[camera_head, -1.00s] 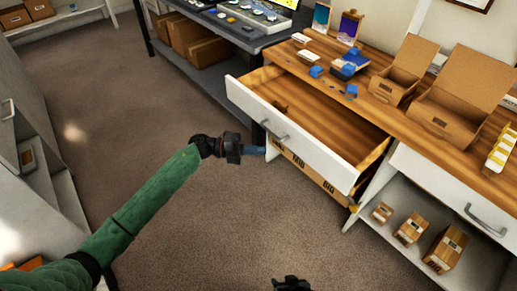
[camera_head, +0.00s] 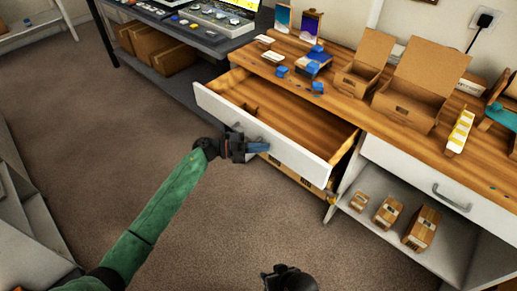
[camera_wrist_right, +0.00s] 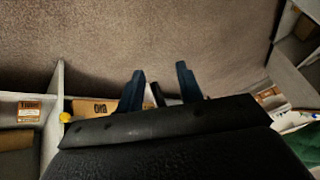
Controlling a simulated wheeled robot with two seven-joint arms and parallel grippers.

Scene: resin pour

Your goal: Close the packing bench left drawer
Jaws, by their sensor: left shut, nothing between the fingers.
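The packing bench left drawer (camera_head: 310,150) is pulled out, with its white front panel facing me and its wooden inside showing. A small loose piece lies inside near its left end. My left gripper (camera_head: 259,147) is shut and empty. In the head view it overlaps the drawer front and hides part of the handle; I cannot tell whether it touches. My right gripper (camera_wrist_right: 160,88) is open and empty, its blue fingers apart; in the head view only its dark body shows at the bottom edge.
The wooden bench top (camera_head: 345,105) holds open cardboard boxes (camera_head: 412,95) and small blue items. A closed right drawer (camera_head: 430,185) is beside it, above a shelf with small cartons (camera_head: 388,212). Carpet (camera_head: 95,120) is clear in front. A grey table (camera_head: 185,50) stands at the back left.

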